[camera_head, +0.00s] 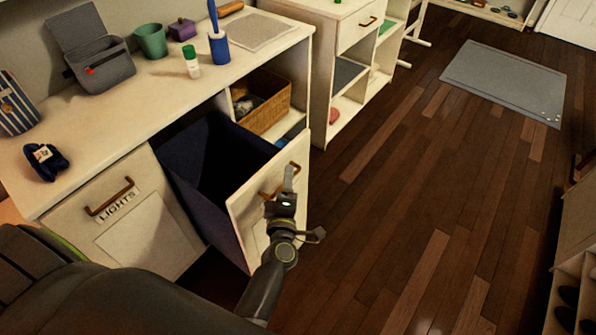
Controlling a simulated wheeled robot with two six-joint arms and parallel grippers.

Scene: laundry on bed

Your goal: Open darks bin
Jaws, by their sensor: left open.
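The pull-out bin (200,180) with a dark blue fabric liner stands out from the counter, its top open and its inside looking empty. Its cream front panel (245,205) carries a brown handle (294,168). No label can be read on this front, which is partly behind my gripper. My left gripper (287,180) is open at the handle, with a finger overlapping it; I cannot tell whether they touch. The neighbouring bin front (150,235), labelled LIGHTS, is shut. My right gripper is out of view.
The counter (120,125) holds a grey caddy (103,68), a green cup (151,40), a blue lint roller (218,45) and a small bottle (192,62). A wicker basket (265,115) sits on the shelf behind the bin. The wooden floor (400,200) at right is clear.

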